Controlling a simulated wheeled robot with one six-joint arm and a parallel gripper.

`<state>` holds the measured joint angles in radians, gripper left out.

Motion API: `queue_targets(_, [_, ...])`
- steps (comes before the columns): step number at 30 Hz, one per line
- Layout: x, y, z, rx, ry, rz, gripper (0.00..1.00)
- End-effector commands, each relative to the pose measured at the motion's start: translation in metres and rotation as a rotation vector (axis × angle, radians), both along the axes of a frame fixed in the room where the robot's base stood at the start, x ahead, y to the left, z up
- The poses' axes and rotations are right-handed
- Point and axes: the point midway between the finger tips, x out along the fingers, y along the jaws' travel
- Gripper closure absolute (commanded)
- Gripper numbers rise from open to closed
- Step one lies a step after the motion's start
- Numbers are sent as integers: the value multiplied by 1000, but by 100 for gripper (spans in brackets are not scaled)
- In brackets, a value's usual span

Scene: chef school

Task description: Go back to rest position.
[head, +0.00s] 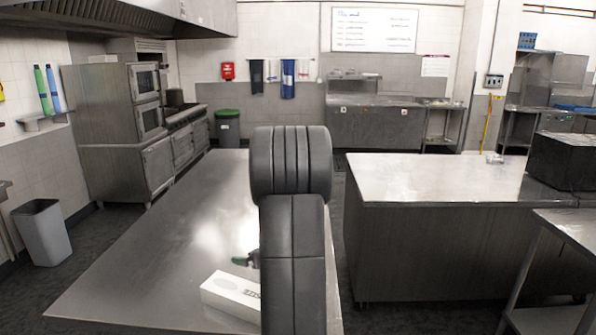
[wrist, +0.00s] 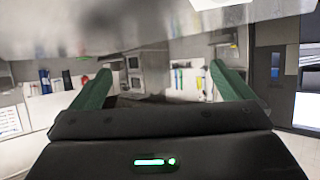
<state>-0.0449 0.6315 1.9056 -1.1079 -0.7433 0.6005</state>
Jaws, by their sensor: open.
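My gripper (wrist: 160,72) shows in the wrist view with its two green fingers spread wide apart. Nothing is between them. In the head view my dark arm stands in the middle of the picture and hides most of the gripper. The gap between finger and box cannot be judged.
A second steel counter (head: 430,185) stands to the right, with a black box (head: 562,160) on it. A grey bin (head: 42,232) stands on the floor at left. Ovens (head: 147,100) line the left wall. The table's left part is clear.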

Motion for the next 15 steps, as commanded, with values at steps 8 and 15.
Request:
queue_targets(8, [7, -15, -7, 0, 2, -114, 0])
queue_targets(15, [10, -28, -15, 0, 1, -206, 0])
